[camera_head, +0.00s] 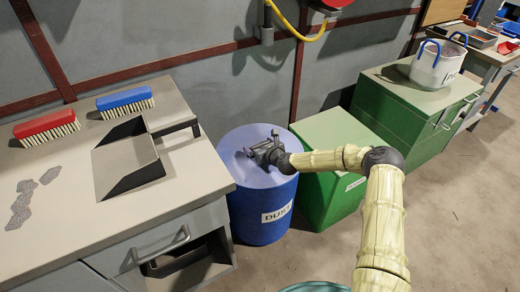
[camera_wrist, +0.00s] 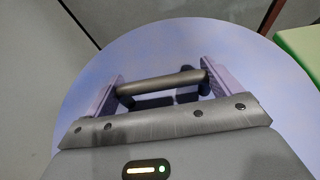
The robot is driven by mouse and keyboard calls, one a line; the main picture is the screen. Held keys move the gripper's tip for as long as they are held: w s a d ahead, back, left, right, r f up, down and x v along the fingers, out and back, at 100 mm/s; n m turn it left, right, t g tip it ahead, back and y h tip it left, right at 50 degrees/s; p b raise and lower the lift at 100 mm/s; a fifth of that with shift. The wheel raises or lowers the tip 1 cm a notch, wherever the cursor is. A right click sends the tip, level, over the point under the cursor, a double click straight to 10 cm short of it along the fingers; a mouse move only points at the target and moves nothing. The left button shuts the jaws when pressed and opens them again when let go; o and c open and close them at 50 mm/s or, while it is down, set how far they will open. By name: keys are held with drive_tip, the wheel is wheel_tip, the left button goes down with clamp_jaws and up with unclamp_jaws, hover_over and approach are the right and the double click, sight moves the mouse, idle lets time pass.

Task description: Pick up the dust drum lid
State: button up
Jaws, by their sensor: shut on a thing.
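The dust drum (camera_head: 263,213) is a blue barrel with a white label, standing on the floor between the workbench and a green box. Its lid (camera_head: 235,154) is a flat, paler blue disc on top, and it fills much of the wrist view (camera_wrist: 180,45). My gripper (camera_head: 268,148) is over the lid. In the wrist view my gripper (camera_wrist: 162,88) has its fingers at both ends of a grey bar handle (camera_wrist: 160,82) and is shut on it. The lid appears to rest on the drum; I cannot see any gap.
A workbench (camera_head: 190,185) on the left holds a dustpan (camera_head: 128,160), a red brush (camera_head: 46,127), a blue brush (camera_head: 125,102) and grey dust patches (camera_head: 22,203). A green box (camera_head: 330,190) stands close right of the drum. A wall is behind.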

wheel_tip(320, 180, up, 10)
drive_tip(key=shift+p, duration=1.05)
